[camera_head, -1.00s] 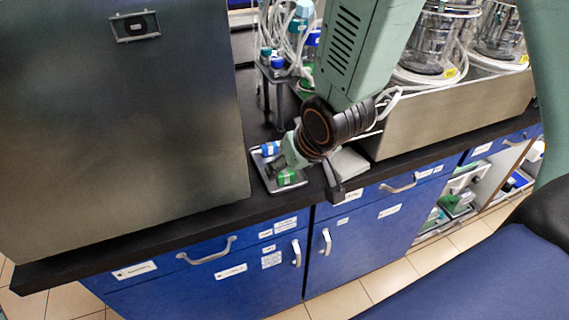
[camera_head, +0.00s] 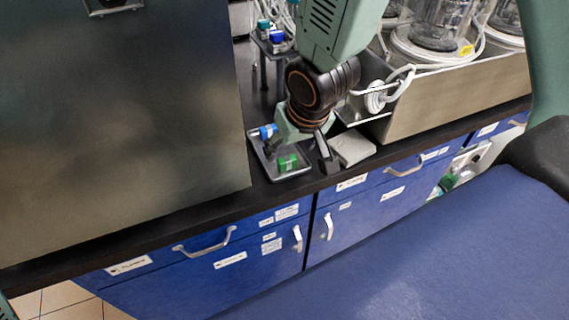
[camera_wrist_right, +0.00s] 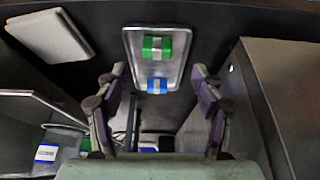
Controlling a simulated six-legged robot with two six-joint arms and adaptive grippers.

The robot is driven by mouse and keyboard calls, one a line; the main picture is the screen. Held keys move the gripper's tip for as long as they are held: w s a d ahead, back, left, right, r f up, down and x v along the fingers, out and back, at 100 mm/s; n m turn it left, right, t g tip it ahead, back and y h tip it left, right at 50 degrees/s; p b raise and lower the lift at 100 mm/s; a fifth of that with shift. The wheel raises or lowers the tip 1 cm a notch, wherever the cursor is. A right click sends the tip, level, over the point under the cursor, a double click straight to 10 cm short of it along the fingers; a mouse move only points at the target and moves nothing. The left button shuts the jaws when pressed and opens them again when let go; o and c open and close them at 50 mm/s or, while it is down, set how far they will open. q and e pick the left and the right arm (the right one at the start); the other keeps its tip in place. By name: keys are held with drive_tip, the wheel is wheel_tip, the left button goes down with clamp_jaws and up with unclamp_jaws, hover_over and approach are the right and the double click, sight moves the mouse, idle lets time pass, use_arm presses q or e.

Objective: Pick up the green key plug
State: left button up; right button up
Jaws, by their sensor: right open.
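The green key plug (camera_head: 288,162), green with a pale band in the wrist view (camera_wrist_right: 154,54), lies in the near part of a small grey metal tray (camera_head: 259,165) on the black bench. A blue plug (camera_head: 267,131) lies in the same tray, farther back; it also shows in the right wrist view (camera_wrist_right: 157,86). My right gripper (camera_head: 298,152) is open and empty, above and beside the tray. In the right wrist view its spread fingers (camera_wrist_right: 159,72) stand to either side of the tray, with the green plug beyond the tips. My left gripper is not seen.
A pale flat block (camera_head: 352,148) lies right of the tray. A metal-walled bin (camera_head: 455,95) with glass vessels stands behind it. A large dark metal cabinet (camera_head: 120,130) stands close on the left. The bench's front edge is just before the tray.

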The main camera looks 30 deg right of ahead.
sight(286, 158)
drive_tip(key=b+x, duration=0.2)
drive_tip(key=x, duration=0.3)
drive_tip(key=shift+d+f, duration=0.1)
drive_tip(key=shift+w+f+b, duration=0.3)
drive_tip(key=shift+w, duration=0.05)
drive_tip(key=shift+s+d, duration=0.1)
drive_tip(key=shift+d, duration=0.1)
drive_tip(key=shift+c, duration=0.6)
drive_tip(key=shift+a, duration=0.2)
drive_tip(key=c, duration=0.5)
drive_tip(key=shift+d, duration=0.15)
drive_tip(key=c, duration=0.4)
drive_tip(key=shift+c, duration=0.8)
